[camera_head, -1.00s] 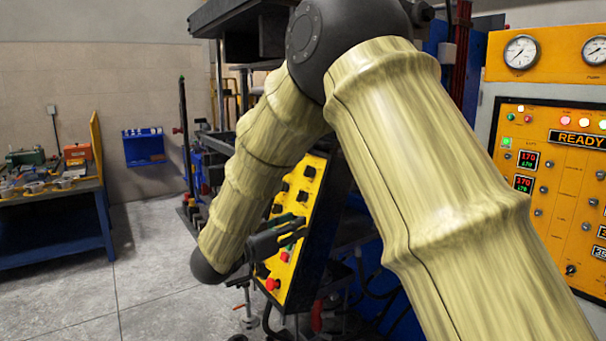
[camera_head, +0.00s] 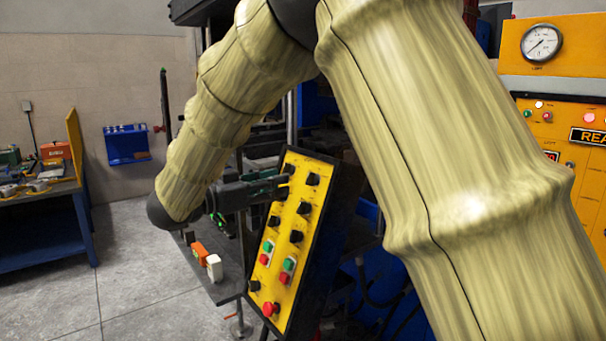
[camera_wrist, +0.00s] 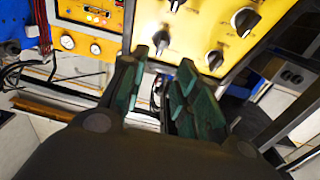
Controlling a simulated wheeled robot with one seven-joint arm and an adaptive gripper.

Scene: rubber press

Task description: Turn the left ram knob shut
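The yellow control panel (camera_head: 284,217) carries several black rotary knobs. Their labels are too small to read, so I cannot tell by name which is the left ram knob. My gripper (camera_head: 287,183) is at the panel's upper left edge, beside the top knobs. In the wrist view my gripper (camera_wrist: 163,60) is open, its two dark green fingers apart and empty. One black knob (camera_wrist: 160,42) shows just beyond the gap between the fingertips. Another knob (camera_wrist: 215,60) is to its right, and one more (camera_wrist: 245,20) lies farther up. Contact with the nearest knob cannot be told.
Green and red buttons (camera_head: 288,264) and a red mushroom button (camera_head: 267,308) sit lower on the panel. Orange and white items (camera_head: 214,267) lie on a dark ledge below my gripper. A gauge cabinet (camera_head: 541,43) stands right, a blue workbench (camera_head: 45,225) left.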

